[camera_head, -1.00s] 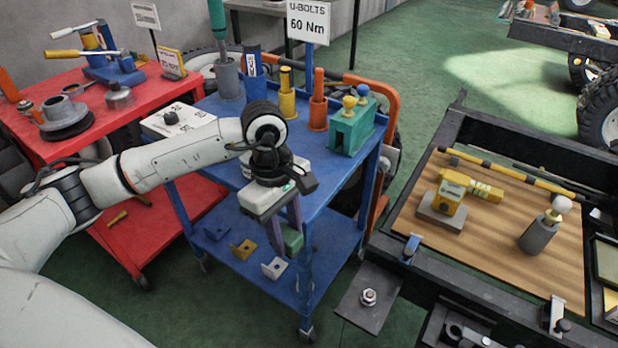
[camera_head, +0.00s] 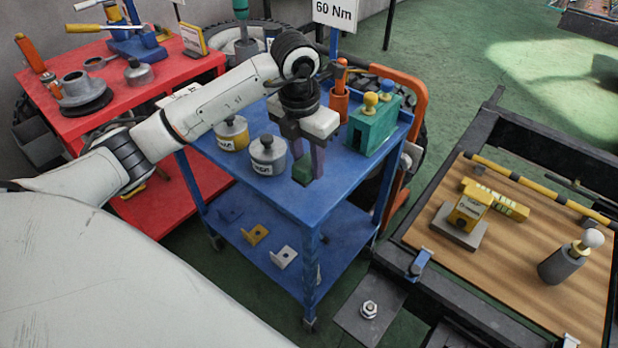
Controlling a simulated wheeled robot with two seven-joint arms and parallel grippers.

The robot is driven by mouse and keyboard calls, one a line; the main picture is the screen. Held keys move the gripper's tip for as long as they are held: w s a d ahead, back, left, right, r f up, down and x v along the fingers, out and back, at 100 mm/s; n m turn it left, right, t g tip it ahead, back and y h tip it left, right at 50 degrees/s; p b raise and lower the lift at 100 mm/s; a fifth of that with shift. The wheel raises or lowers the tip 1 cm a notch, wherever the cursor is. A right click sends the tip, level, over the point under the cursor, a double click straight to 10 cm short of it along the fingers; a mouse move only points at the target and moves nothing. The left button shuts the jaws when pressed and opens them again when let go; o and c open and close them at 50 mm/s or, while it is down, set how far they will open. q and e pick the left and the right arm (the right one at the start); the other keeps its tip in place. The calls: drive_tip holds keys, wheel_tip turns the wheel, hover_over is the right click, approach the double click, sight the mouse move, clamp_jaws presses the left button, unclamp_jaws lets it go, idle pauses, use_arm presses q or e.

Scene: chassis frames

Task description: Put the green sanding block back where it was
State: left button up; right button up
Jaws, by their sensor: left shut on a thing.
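My left gripper (camera_head: 309,165) is shut on the green sanding block (camera_head: 301,171), a small dark green piece between its fingers. From this view the block shows in front of the blue cart's top shelf (camera_head: 348,172), near its front edge. I cannot tell whether it touches the shelf. The fingers partly hide it. My right gripper is not in view.
Two labelled cans, one yellow (camera_head: 232,134) and one grey (camera_head: 267,156), stand left of the gripper. Brackets (camera_head: 284,257) lie on the lower shelf. The shelf's front right part is clear.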

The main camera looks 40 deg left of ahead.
sight(308, 178)
use_arm(q)
drive_tip(key=shift+f, duration=2.55)
drive_tip(key=shift+f, duration=0.1)
drive_tip(key=o, duration=1.1)
drive_tip(key=r, duration=0.4)
drive_tip(key=s+r, duration=0.1)
drive_tip(key=r, duration=0.7)
drive_tip(key=shift+s+r, duration=0.1)
drive_tip(key=shift+s, duration=0.1)
